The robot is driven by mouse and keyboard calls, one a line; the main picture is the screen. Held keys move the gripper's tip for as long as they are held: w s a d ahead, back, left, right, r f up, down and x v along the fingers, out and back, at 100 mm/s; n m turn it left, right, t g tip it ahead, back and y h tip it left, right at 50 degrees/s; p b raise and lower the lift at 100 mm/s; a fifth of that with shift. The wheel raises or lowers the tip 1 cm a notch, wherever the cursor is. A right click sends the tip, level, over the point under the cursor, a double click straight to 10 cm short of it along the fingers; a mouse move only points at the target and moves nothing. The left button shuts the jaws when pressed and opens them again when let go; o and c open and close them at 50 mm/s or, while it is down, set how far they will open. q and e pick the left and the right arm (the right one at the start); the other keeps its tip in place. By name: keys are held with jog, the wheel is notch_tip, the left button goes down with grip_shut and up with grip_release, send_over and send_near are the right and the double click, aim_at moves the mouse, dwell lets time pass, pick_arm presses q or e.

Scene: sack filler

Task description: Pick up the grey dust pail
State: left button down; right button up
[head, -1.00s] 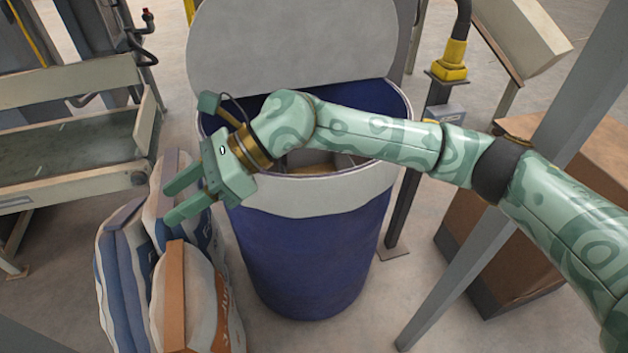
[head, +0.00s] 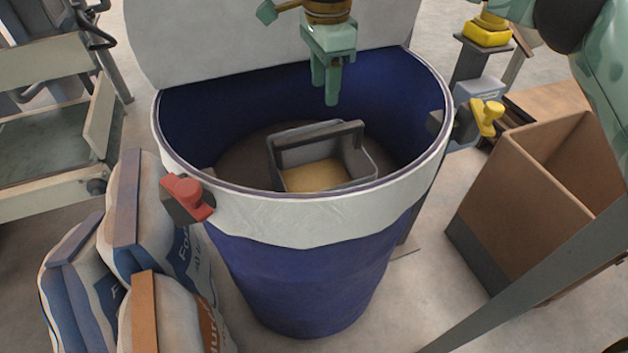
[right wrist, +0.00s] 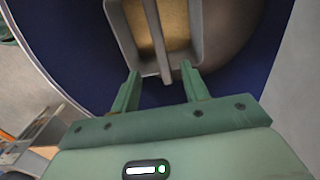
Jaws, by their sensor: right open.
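The grey dust pail (head: 363,163) sits inside the blue drum (head: 300,265), down in the drum's dark interior. My right gripper (head: 332,98) points down over the back part of the drum opening, above and behind the pail, and is open and empty. In the right wrist view the pail (right wrist: 160,67) lies just beyond the open fingers (right wrist: 158,82); whether they are level with it I cannot tell. My left gripper is not in view.
The drum's white rim band (head: 310,222) carries a red clamp (head: 188,196) and a yellow-handled clamp (head: 487,118). A pale lid (head: 220,45) stands up behind. Filled sacks (head: 145,230) lean at left; a brown box (head: 520,200) stands at right.

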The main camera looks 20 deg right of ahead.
aim_at(320, 131)
notch_tip(320, 131, down, 10)
jog(key=b, duration=0.3)
jog(key=shift+a+r+b, duration=0.1)
jog(key=shift+r+b, duration=0.1)
jog(key=shift+b, duration=0.1)
jog(key=f, duration=0.1)
jog(key=f+b, duration=0.2)
jog(key=shift+a, duration=0.25)
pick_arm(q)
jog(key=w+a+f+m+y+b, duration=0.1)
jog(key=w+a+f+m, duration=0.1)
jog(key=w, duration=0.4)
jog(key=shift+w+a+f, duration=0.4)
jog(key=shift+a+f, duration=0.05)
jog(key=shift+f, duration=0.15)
pick_arm(e)
jog(key=shift+f, duration=0.9)
grip_shut()
